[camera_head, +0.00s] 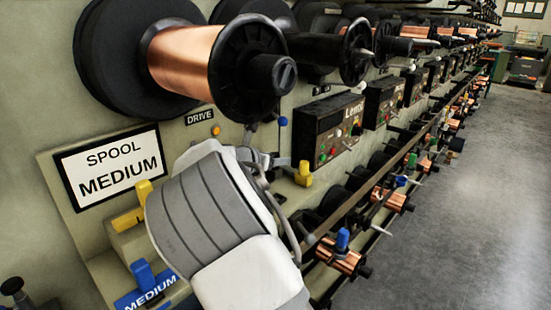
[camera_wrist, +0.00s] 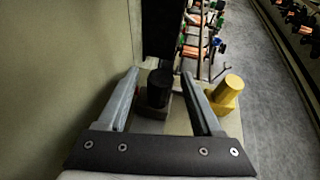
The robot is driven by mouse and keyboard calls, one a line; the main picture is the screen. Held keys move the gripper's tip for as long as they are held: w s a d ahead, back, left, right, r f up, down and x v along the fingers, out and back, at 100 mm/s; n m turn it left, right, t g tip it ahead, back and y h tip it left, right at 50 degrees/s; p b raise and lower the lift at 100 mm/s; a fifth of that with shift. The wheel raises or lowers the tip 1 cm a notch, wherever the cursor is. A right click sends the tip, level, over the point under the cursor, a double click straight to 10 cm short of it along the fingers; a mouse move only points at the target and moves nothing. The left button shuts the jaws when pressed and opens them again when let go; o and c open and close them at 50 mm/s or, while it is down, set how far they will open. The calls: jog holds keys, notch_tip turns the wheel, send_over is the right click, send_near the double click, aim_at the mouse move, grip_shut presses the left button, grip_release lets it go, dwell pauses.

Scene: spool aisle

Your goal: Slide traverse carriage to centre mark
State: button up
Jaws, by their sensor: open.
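In the wrist view, my gripper (camera_wrist: 160,74) is open, its two grey fingers on either side of a black round knob (camera_wrist: 158,88) on a dark block, likely the traverse carriage. I cannot tell whether the fingers touch it. A yellow peg (camera_wrist: 230,90) on a yellow base stands just outside the right finger. In the head view, my arm hides the black knob and most of the gripper. A yellow peg (camera_head: 303,174) shows right of the arm, and another (camera_head: 144,191) left of it. No centre mark can be made out in either view.
A copper spool (camera_head: 186,56) hangs above the arm. A control box (camera_head: 327,130) with buttons is at its right. A "SPOOL MEDIUM" sign (camera_head: 108,168) is on the wall, and a blue peg (camera_head: 143,273) stands at lower left. The floor (camera_head: 450,210) at right is clear.

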jog(key=shift+c, duration=0.4)
grip_shut()
dwell(0.7)
